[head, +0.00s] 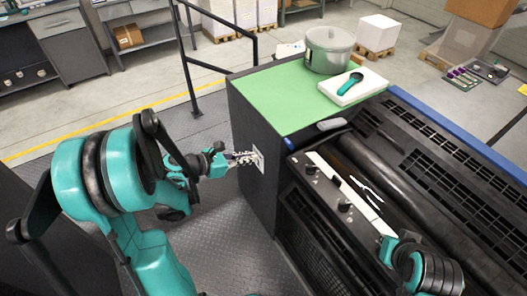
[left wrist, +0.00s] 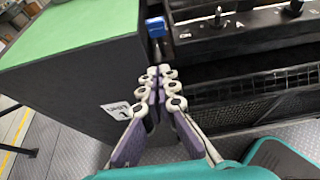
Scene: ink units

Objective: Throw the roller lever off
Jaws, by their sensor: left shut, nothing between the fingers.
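The dark ink unit shows in the head view with a control strip (head: 325,172) along its near edge. Small black levers stand on this strip, one nearer (head: 344,206) and one farther (head: 311,169); I cannot tell which is the roller lever. The left wrist view shows one black lever (left wrist: 294,8) at the top right and another (left wrist: 218,16) near an "A" mark. My left gripper (head: 254,157) is shut and empty, in front of the cabinet's side and left of the strip. Its fingertips (left wrist: 160,70) point toward the unit, apart from the levers.
A green-topped cabinet (head: 262,108) adjoins the unit, carrying a grey pot (head: 328,50) and a white block (head: 354,88) with a teal tool. A blue-ended part (left wrist: 155,27) sits at the cabinet corner. My right arm (head: 432,272) covers the unit's lower right. A black railing (head: 187,60) stands behind.

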